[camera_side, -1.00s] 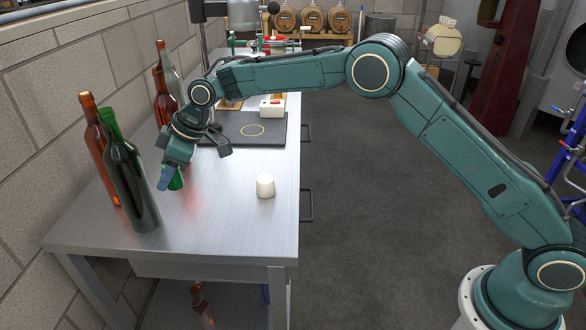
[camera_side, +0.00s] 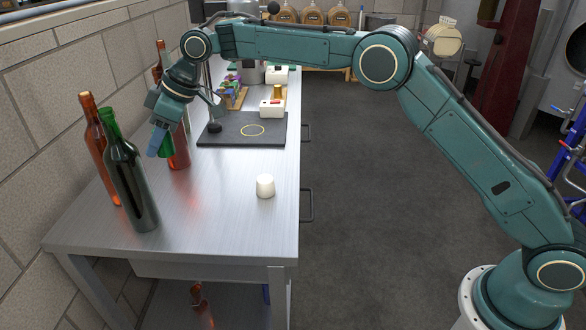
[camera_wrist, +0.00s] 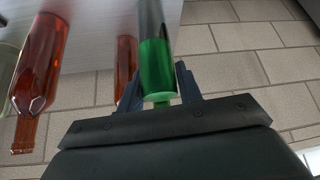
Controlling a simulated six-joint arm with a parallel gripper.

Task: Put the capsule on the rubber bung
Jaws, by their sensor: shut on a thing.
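The green capsule (camera_side: 167,147) is between the blue fingers of my gripper (camera_side: 160,138), raised above the left part of the steel bench. In the wrist view the green capsule (camera_wrist: 158,68) shows between the fingertips (camera_wrist: 158,82), which are shut on it; a darker shape lies in line beyond it. The rubber bung (camera_side: 265,186), a pale tapered plug, stands upright alone on the bench near its right edge. It is to the right of and below my gripper in the side view, and I cannot see it in the wrist view.
A dark green bottle (camera_side: 132,187) and an orange-brown bottle (camera_side: 98,140) stand at the bench's left, close to my gripper. A red bottle (camera_side: 180,150) stands just behind it. A dark mat (camera_side: 222,130) lies farther back. The bench (camera_side: 225,215) around the bung is clear.

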